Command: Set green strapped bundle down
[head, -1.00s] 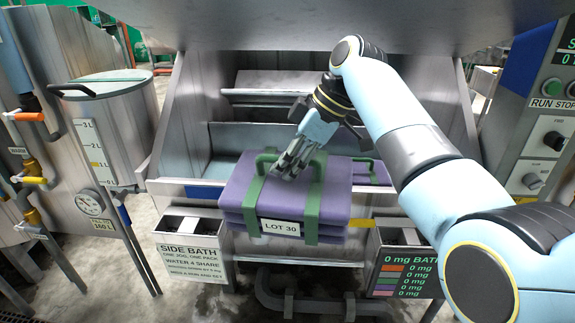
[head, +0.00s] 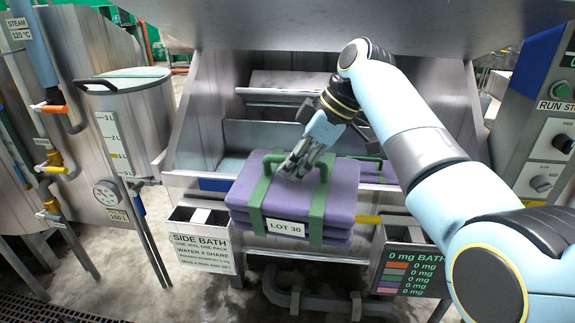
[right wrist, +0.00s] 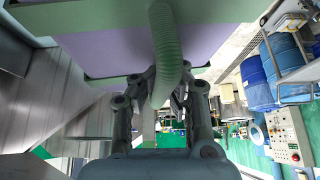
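The green strapped bundle (head: 250,198) is a stack of purple folded cloth with green straps and a white LOT 30 label. It is in the middle of the head view, roughly level, in front of the steel machine. My right gripper (head: 297,166) is at the green handle on its top, with fingers closed around it. In the right wrist view the green handle (right wrist: 165,50) passes between the fingers, and the bundle's purple side (right wrist: 115,50) fills the top. I cannot tell whether the bundle touches anything beneath it. My left gripper is not in view.
Another purple bundle with a green handle (head: 372,160) sits behind, to the right. The side bath (head: 200,240) and a 0 mg bath panel (head: 408,268) flank the bundle below. A steel tank (head: 125,130) stands left. A control panel (head: 540,150) stands right.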

